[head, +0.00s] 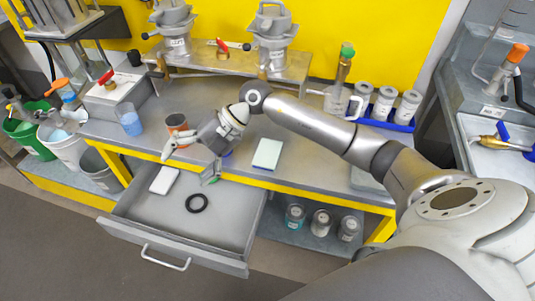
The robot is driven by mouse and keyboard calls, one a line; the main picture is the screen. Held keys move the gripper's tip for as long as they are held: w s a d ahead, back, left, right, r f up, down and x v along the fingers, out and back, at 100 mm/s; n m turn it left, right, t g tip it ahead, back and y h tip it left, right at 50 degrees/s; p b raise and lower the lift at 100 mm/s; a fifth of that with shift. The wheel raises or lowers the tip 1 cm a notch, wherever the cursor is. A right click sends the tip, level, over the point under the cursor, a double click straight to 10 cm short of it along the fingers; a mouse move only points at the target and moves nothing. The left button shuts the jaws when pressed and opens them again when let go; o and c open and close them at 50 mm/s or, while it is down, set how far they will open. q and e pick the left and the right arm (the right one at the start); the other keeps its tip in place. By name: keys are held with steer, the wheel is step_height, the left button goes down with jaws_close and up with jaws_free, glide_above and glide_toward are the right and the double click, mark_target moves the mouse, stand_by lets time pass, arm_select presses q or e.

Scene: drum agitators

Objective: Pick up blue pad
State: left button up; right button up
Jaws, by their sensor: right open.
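A small blue patch (228,154), possibly the blue pad, shows at the table's front edge, mostly hidden behind my right gripper. My left gripper is not in view.
The open drawer (180,232) holds a white block (164,180) and a black ring (197,203). A brown cup (177,124) and a blue beaker (130,122) stand left of the gripper. Lidded jars stand in a blue tray (388,124) at right.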

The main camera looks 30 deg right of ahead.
steer(key=w+d+f+m+g+h, duration=0.15)
steer(key=d+h, duration=0.45)
steer(key=d, duration=0.6)
steer(key=m+h, duration=0.2)
steer(key=h, duration=0.2)
glide_above(267, 153)
steer(key=f, duration=0.3)
steer(key=shift+s+d+f+g+p, duration=0.2)
steer(key=shift+d+f+g+p, duration=0.1)
steer(key=shift+d+f, duration=0.1)
steer(key=f, duration=0.1)
steer(key=f+p, duration=0.1)
steer(key=f, duration=0.2)
steer(key=shift+a+f, duration=0.35)
steer(key=shift+a, duration=0.05)
steer(key=shift+w+f, duration=0.1)
steer(key=shift+f, duration=0.35)
steer(key=c, duration=1)
steer(key=shift+c, duration=0.2)
steer(key=shift+r, duration=0.1)
